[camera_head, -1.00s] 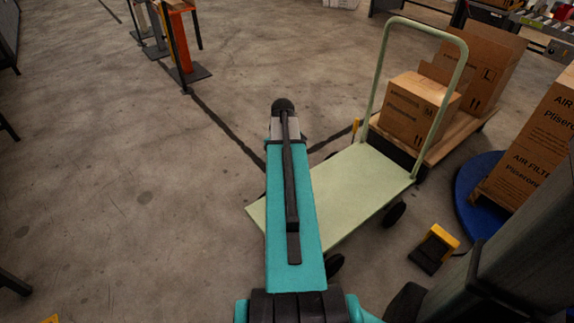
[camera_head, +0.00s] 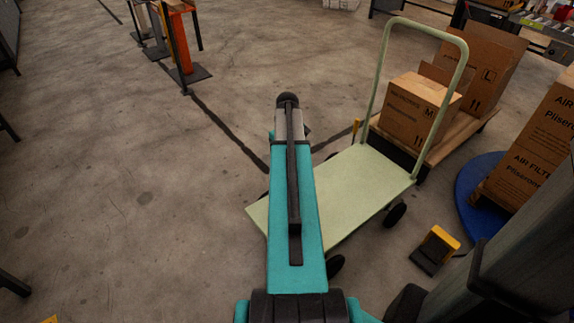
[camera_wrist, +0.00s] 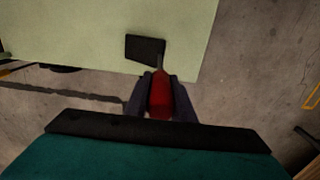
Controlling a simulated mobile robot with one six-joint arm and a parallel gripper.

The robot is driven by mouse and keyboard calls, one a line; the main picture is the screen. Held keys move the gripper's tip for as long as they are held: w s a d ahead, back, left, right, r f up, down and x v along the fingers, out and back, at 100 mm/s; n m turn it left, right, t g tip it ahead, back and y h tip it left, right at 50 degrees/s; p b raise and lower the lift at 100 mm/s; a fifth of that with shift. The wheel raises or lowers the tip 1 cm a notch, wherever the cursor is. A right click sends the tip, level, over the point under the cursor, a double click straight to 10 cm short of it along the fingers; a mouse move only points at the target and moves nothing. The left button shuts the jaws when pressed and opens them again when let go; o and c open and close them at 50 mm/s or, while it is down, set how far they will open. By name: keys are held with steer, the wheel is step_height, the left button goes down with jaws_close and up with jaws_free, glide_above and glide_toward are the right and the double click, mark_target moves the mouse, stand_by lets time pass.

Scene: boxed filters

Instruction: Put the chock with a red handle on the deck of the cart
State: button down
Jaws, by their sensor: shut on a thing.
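The chock is a black block (camera_wrist: 146,48) with a red handle (camera_wrist: 160,100) in the wrist view. My gripper (camera_wrist: 162,86) is shut on the red handle. The black block shows against the pale green deck of the cart (camera_wrist: 75,35), near one edge. I cannot tell whether it touches the deck or hangs above it. In the head view the cart's deck (camera_head: 355,195) lies right of my arm, with its upright handle frame at the far end. My arm hides the gripper and chock there.
A black and yellow block (camera_head: 435,250) sits on the floor right of the cart. Boxes (camera_head: 418,107) on a wooden platform stand behind the cart.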

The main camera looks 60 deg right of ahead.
steer(key=shift+f+b, duration=0.35)
steer(key=shift+f, duration=1.4)
steer(key=c, duration=1.5)
jaws_free()
step_height(320, 180, up, 12)
steer(key=shift+r+p, duration=0.1)
steer(key=shift+p, duration=0.9)
